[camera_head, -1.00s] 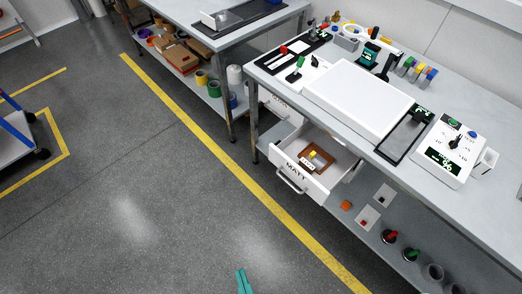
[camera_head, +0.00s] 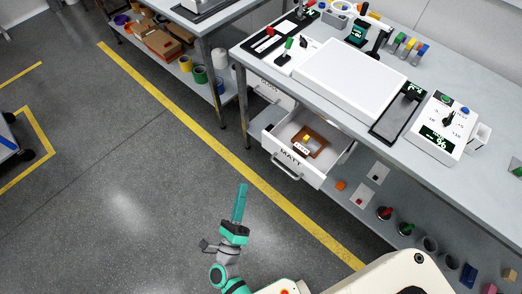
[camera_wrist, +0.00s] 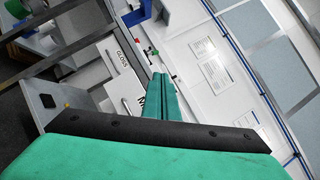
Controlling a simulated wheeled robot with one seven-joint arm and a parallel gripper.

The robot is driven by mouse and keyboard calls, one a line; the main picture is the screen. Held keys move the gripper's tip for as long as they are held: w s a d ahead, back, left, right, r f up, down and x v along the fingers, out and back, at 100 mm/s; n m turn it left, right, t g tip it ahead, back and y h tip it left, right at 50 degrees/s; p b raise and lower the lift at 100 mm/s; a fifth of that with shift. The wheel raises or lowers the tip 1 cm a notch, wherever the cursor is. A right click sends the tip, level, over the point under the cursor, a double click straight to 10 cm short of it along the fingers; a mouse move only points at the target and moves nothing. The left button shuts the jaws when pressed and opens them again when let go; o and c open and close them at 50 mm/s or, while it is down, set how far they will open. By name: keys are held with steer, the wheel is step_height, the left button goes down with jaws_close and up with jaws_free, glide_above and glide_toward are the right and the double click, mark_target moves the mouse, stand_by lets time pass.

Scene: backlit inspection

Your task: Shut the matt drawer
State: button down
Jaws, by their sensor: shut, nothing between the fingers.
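The matt drawer (camera_head: 291,168) stands pulled out below the bench, its white front lettered MATT, with a bar handle (camera_head: 287,168) on it. In the wrist view my shut fingers (camera_wrist: 160,82) point ahead and hide part of the MATT lettering. A second drawer front lettered GLOSS (camera_wrist: 122,58) is beside it in that view.
The bench (camera_head: 240,47) carries a white light panel (camera_head: 350,78), a dark-framed device (camera_head: 398,115) and a control box (camera_head: 444,127). A lower shelf (camera_head: 400,222) with small items runs right of the drawer. The floor (camera_head: 150,200) left of the yellow line is clear.

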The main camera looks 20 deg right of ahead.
steer(key=w+d+f+m+g+h, duration=0.25)
steer(key=w+f+m+g, duration=0.65)
steer(key=m, duration=0.7)
steer(key=m+g, duration=0.1)
steer(key=m, duration=0.1)
glide_toward(267, 145)
steer(key=shift+h, duration=0.45)
steer(key=x, duration=0.6)
steer(key=shift+w+d+f, duration=0.15)
steer(key=shift+d+f, duration=0.05)
steer(key=shift+f, duration=0.1)
steer(key=shift+w+n, duration=0.1)
steer(key=shift+n, duration=0.2)
